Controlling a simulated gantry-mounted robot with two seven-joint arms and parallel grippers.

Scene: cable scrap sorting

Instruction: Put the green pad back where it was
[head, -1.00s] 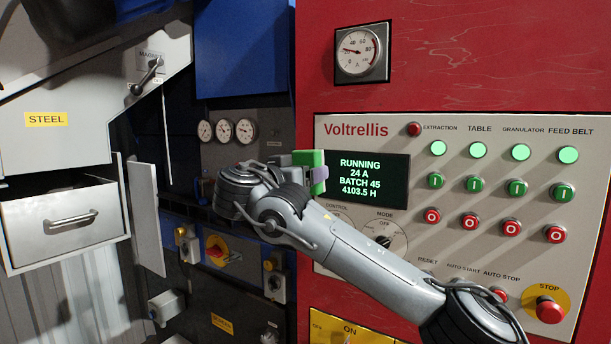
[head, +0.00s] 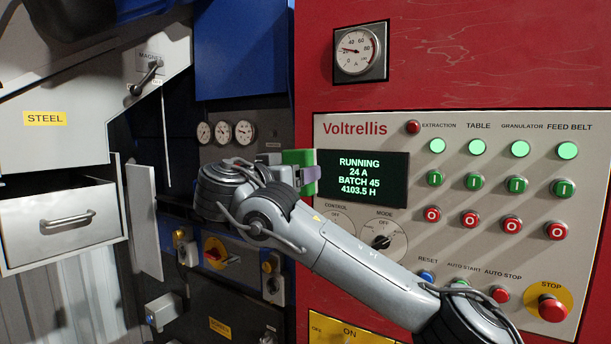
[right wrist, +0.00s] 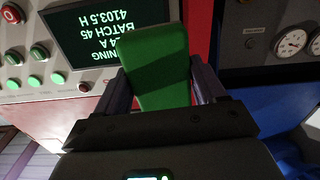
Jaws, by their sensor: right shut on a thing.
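The green pad (head: 298,158) is a block held by my right gripper (head: 308,176), beside the left edge of the dark display. The right gripper's purple fingers are shut on it, and my right wrist partly hides it in the head view. In the right wrist view the green pad (right wrist: 158,65) lies between the two fingers (right wrist: 160,88), its face towards the camera and partly shaded. I cannot tell whether it touches anything behind it. My left gripper is not in view.
The red Voltrellis cabinet carries the lit display (head: 362,178), buttons, a mode dial (head: 382,241) and a red stop button (head: 551,308). Three gauges (head: 222,132) sit on the dark panel at the left. A steel drawer (head: 62,225) stands at the far left.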

